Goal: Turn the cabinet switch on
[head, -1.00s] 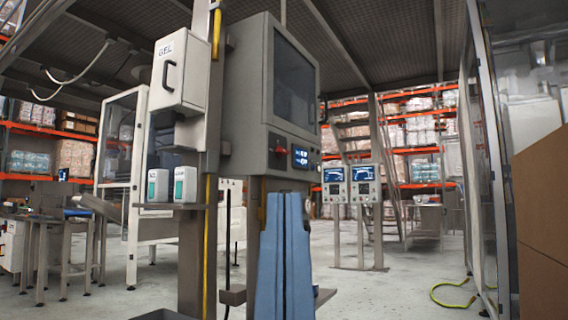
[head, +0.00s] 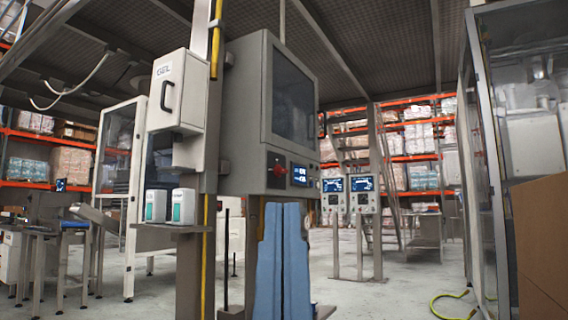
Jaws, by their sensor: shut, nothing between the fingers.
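A grey cabinet (head: 243,140) with a dark window (head: 293,100) is mounted on a post at the centre of the head view. A small red switch (head: 279,171) is on its lower front, left of a lit blue display (head: 301,175). The switch is too small to tell its setting. Small round controls (head: 314,183) sit right of the display. My gripper is not in view.
A tall blue two-part shape (head: 283,262) stands below the cabinet; I cannot tell what it is. A white GEL box (head: 178,92) and two white bottles (head: 183,207) are left. Two screen consoles (head: 362,184) stand behind. A brown box (head: 540,245) is right.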

